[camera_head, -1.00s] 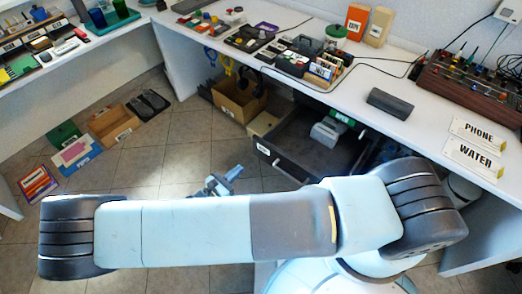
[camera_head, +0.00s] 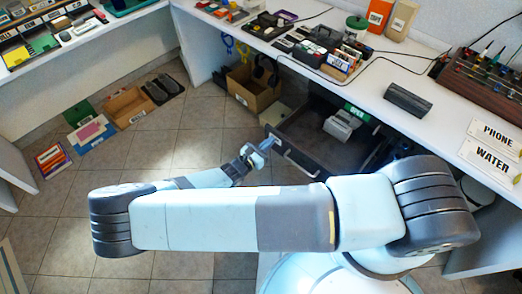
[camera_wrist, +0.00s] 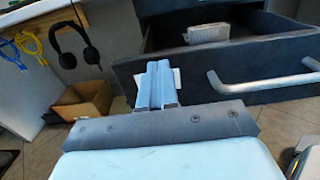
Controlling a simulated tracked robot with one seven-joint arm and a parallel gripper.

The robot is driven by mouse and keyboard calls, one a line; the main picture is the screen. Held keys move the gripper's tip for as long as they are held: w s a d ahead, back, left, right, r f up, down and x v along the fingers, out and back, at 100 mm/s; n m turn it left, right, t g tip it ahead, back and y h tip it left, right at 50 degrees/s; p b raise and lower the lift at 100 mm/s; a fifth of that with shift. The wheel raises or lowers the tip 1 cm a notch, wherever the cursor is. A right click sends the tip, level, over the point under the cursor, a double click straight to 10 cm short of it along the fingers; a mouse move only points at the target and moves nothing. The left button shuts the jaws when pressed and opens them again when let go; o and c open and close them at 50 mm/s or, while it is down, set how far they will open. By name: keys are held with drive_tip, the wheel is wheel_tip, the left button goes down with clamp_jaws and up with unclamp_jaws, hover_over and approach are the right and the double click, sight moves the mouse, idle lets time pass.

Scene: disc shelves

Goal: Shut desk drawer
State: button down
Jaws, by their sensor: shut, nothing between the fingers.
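The dark desk drawer (camera_head: 310,150) stands pulled out under the white desk, its interior visible from above. Its front panel (camera_wrist: 195,70) fills the right of the wrist view, with a silver bar handle (camera_wrist: 265,83) to the right of my fingers. A white box-like item (camera_head: 342,123) sits in the drawer; it also shows in the wrist view (camera_wrist: 208,32). My gripper (camera_head: 266,143) is shut and empty at the left part of the drawer front. In the wrist view, its fingers (camera_wrist: 158,68) overlap a pale label on the panel; contact cannot be told.
The white desk top (camera_head: 440,118) carries several boxes and tools. An open cardboard box (camera_head: 130,107) and other items lie on the floor at left. The tiled floor between is clear.

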drive_tip(key=shift+x, duration=1.05)
